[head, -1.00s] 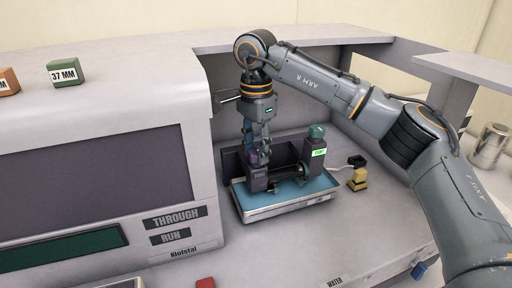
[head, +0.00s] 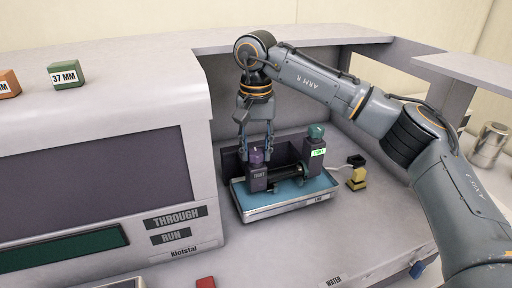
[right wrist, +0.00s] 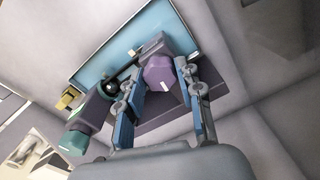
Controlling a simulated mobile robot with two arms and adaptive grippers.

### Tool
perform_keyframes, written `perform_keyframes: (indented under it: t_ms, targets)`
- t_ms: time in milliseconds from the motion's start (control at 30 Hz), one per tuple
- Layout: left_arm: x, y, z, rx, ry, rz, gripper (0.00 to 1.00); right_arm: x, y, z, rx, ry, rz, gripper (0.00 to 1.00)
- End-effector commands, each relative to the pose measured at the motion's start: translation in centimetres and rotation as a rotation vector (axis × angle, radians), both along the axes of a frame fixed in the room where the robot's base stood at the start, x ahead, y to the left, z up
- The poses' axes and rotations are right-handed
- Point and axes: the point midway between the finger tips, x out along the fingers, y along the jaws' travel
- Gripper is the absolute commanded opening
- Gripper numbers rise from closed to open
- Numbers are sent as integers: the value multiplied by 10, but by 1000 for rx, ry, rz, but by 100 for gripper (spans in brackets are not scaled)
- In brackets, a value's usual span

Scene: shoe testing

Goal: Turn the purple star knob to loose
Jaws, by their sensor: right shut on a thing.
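The purple star knob (head: 257,157) sits on top of the left dark post (head: 258,179) of a small fixture in a blue-lined tray. My right gripper (head: 256,152) points down over this post with one finger on each side of the knob, shut on it. In the right wrist view the purple knob (right wrist: 158,72) shows between the blue-padded fingers of the gripper (right wrist: 156,80). The post has a small label on its front, too small to read surely. My left gripper is not in view.
The tray (head: 285,209) stands beside the large grey machine (head: 100,100). A second post with a green knob (head: 316,131) and a green-lit label is to the right. A yellow object (head: 357,180) with a cable lies right of the tray. The counter in front is mostly clear.

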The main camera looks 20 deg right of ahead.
Motion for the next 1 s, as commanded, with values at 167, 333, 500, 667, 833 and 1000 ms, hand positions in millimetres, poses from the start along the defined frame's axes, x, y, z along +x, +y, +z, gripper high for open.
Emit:
perform_keyframes:
  t_ms: [167, 333, 500, 667, 833, 1000]
  targets:
    - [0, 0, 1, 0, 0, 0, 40, 1, 0, 3, 2, -7, 71, 4]
    - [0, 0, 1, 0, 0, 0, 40, 1, 0, 3, 2, -8, 108, 4]
    - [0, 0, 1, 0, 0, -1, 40, 1, 0, 3, 2, -8, 121, 4]
    - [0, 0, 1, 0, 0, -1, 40, 1, -1, 3, 2, -8, 121, 4]
    - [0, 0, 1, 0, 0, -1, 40, 1, -1, 3, 2, -8, 120, 40]
    - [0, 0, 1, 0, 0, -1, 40, 1, -1, 2, 0, -5, 121, 59]
